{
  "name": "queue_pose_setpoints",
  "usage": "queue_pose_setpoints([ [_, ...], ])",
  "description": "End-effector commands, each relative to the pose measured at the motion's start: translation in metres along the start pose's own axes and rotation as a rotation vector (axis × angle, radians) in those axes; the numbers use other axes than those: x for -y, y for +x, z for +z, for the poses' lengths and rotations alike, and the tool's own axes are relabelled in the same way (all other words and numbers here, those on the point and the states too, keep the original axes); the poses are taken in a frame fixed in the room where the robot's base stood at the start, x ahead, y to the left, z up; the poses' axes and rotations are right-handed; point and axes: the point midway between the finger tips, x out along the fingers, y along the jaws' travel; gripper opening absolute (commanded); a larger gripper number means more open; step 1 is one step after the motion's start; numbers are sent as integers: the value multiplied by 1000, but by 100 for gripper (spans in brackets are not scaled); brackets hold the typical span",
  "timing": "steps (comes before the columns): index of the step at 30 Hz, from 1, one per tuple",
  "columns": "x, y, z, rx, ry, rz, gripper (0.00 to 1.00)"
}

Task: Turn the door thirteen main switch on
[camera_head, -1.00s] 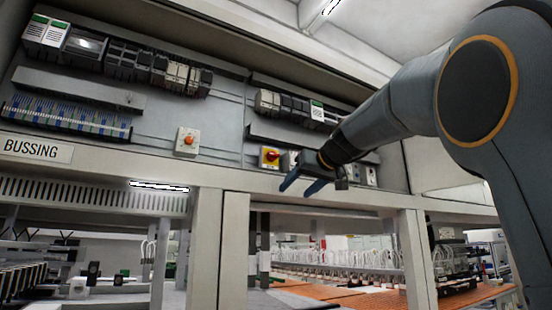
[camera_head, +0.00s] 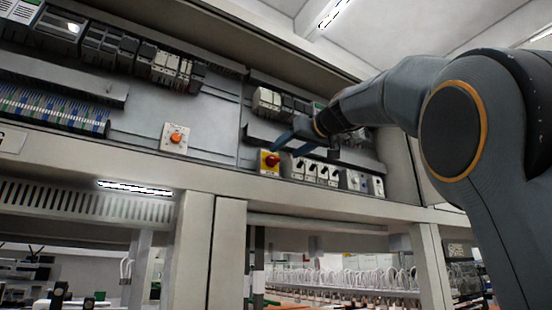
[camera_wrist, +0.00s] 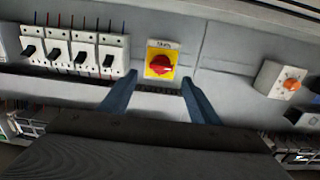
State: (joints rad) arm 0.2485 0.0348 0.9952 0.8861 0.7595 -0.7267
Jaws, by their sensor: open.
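The main switch (camera_head: 269,162) is a red rotary knob on a yellow plate, low on the cabinet's back panel. In the wrist view the main switch (camera_wrist: 160,64) sits just beyond and between my fingertips, with a small label above it that is too blurred to read surely. The red handle looks roughly crosswise in that view. My gripper (camera_head: 285,143) is open and empty, its blue fingers apart near the switch in the head view. In the wrist view my gripper (camera_wrist: 158,88) shows one finger on each side below the yellow plate, not visibly touching the knob.
A row of white breakers with black toggles (camera_wrist: 73,52) stands beside the switch. An orange knob on a white box (camera_head: 174,138) is on its other side, with bare grey panel between. A trunking rail (camera_head: 60,77) and more modules line the panel. The cabinet's lower ledge (camera_head: 330,205) runs beneath.

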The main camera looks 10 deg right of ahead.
Motion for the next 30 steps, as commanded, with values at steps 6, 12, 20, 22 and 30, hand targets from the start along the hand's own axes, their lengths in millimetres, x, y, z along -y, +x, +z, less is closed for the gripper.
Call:
queue_pose_setpoints([
  [6,2,35,-2,2,1,-4,56],
  [12,1,58,-2,1,0,-1,56],
  [20,0,65,0,0,0,1,56],
  [22,0,65,0,0,0,1,56],
  [30,0,65,0,0,0,1,22],
])
